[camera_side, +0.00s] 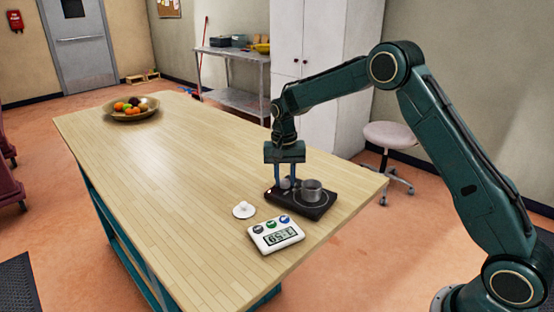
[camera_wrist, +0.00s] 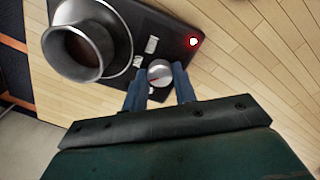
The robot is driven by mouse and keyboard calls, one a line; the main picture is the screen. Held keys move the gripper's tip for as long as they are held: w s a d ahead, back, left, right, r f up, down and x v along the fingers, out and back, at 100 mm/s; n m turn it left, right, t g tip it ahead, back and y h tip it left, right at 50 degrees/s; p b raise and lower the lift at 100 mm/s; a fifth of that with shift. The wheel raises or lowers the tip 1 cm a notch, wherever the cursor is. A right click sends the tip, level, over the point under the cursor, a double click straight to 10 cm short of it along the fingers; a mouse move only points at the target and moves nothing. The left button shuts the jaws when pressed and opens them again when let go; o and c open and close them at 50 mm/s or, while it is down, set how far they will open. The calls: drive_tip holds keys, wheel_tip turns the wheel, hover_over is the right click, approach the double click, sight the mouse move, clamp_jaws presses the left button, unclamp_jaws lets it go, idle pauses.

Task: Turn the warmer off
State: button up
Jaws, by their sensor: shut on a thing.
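The warmer (camera_side: 318,211) is a flat black plate on the wooden table, with a metal pot (camera_side: 312,190) on its round heating area. In the wrist view the warmer (camera_wrist: 186,66) shows a lit red light (camera_wrist: 194,42) and a round silver knob (camera_wrist: 160,72) with a red mark. My gripper (camera_side: 285,183) points down over the knob's side of the warmer. In the wrist view the two blue fingers of my gripper (camera_wrist: 160,85) stand on either side of the knob and are shut on it. The pot (camera_wrist: 82,48) is open at the top in that view.
A white timer (camera_side: 276,236) with three buttons and a white round lid-like piece (camera_side: 243,210) lie near the warmer. A fruit bowl (camera_side: 131,112) stands at the table's far end. The middle of the table (camera_side: 170,160) is clear.

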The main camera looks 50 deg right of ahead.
drive_tip(key=shift+n, duration=0.4)
drive_tip(key=n, duration=0.4)
drive_tip(key=shift+n, duration=1.9)
drive_tip(key=o, duration=1)
drive_tip(key=shift+c, duration=0.2)
